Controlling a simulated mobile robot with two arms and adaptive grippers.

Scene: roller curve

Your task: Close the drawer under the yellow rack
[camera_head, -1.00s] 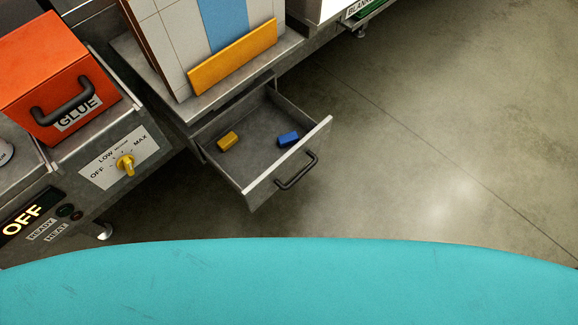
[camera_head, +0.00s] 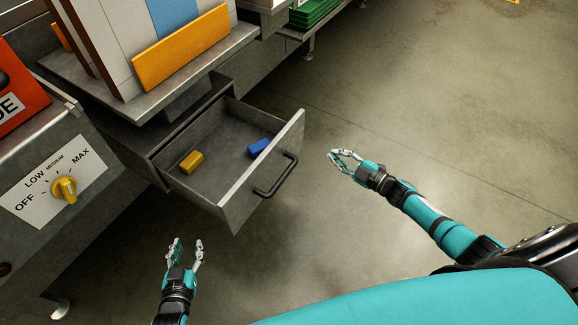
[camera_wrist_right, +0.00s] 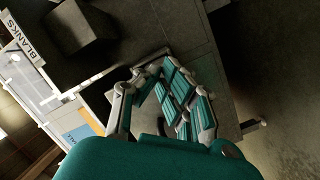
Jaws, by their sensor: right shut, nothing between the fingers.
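The grey drawer (camera_head: 238,201) is pulled out under the rack with the yellow front strip (camera_head: 180,48). Its black bar handle (camera_head: 276,176) is on the front panel. A yellow block (camera_head: 191,162) and a blue block (camera_head: 258,148) lie inside. My right gripper (camera_head: 340,157) is shut and empty, to the right of the drawer front and apart from it. Its fingers (camera_wrist_right: 165,95) fill the middle of the right wrist view and hide part of what is behind. My left gripper (camera_head: 187,243) is open and empty, in front of the drawer's lower left side and apart from it.
A control panel with a yellow knob (camera_head: 64,189) stands at the left, with part of a red box (camera_head: 18,105) on that unit. Green trays (camera_head: 314,12) sit at the top. The floor to the right of the drawer is clear.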

